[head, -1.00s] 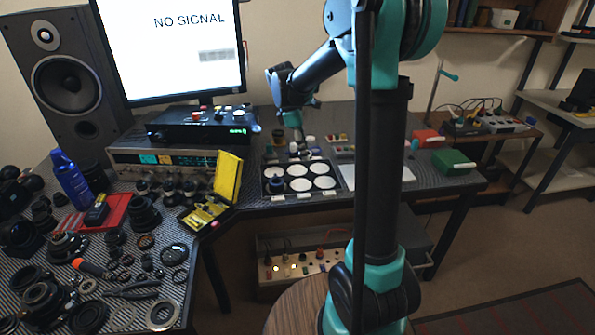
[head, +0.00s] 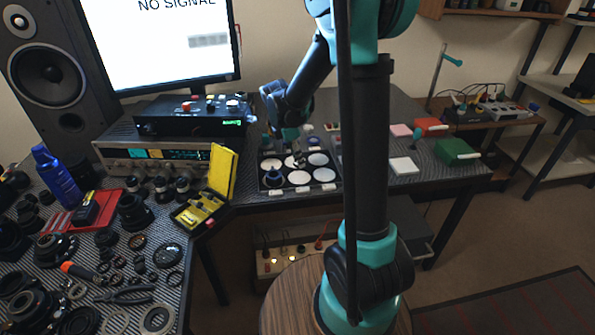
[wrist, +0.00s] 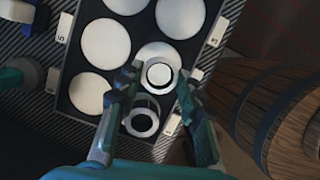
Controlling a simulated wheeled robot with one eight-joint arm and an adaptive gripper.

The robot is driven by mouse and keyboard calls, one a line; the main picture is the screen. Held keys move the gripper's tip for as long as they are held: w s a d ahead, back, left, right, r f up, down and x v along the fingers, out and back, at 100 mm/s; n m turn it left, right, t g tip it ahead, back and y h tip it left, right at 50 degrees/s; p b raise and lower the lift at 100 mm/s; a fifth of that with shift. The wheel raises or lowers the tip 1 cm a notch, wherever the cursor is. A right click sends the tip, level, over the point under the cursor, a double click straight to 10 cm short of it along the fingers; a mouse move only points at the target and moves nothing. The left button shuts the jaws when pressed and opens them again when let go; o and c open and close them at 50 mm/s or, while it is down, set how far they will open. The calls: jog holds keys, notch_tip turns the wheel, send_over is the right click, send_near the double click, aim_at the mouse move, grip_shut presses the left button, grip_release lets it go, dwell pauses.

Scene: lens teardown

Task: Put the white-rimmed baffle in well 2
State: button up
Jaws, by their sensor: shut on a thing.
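The parts tray (head: 290,190), black with white round wells, lies on the bench. It also shows in the wrist view (wrist: 68,85). My gripper (wrist: 158,80) is shut on a small white-rimmed ring (wrist: 160,76), apparently the baffle, with a dark band and pale centre. The ring is over the front middle well (wrist: 150,52); I cannot tell whether it touches the well floor. A dark ring-like part with a pale rim (wrist: 142,118) sits in the neighbouring front-left well, looking blue in the head view (head: 274,175). The label numbers are too small to read surely.
A yellow open case (head: 222,172) stands left of the tray. An instrument stack (head: 185,125) is behind it. A white pad (head: 403,165) and green box (head: 456,150) lie to the right. A wooden barrel-like stool (wrist: 270,105) stands below the bench.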

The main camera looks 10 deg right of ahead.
aim_at(300, 177)
jog(key=shift+f, duration=3.05)
jog(key=shift+f, duration=0.1)
jog(key=o, duration=0.7)
jog(key=shift+o, duration=0.2)
jog(key=w+v, duration=0.1)
jog(key=v, duration=1.1)
jog(key=s+d+f+m+t+y, duration=0.1)
jog(key=s+d+f+m, duration=0.1)
jog(key=s+m, duration=0.4)
jog(key=s+d+f+m+t+y, duration=0.1)
jog(key=s+d+f+m, duration=0.1)
jog(key=s+m, duration=0.5)
jog(key=s+d+f+m+t+y, duration=0.1)
jog(key=s+d+f+m, duration=0.1)
jog(key=s+d+m, duration=0.2)
jog(key=s+m, duration=0.3)
jog(key=s, duration=0.2)
jog(key=shift+f+t, duration=0.3)
jog(key=shift+f, duration=0.05)
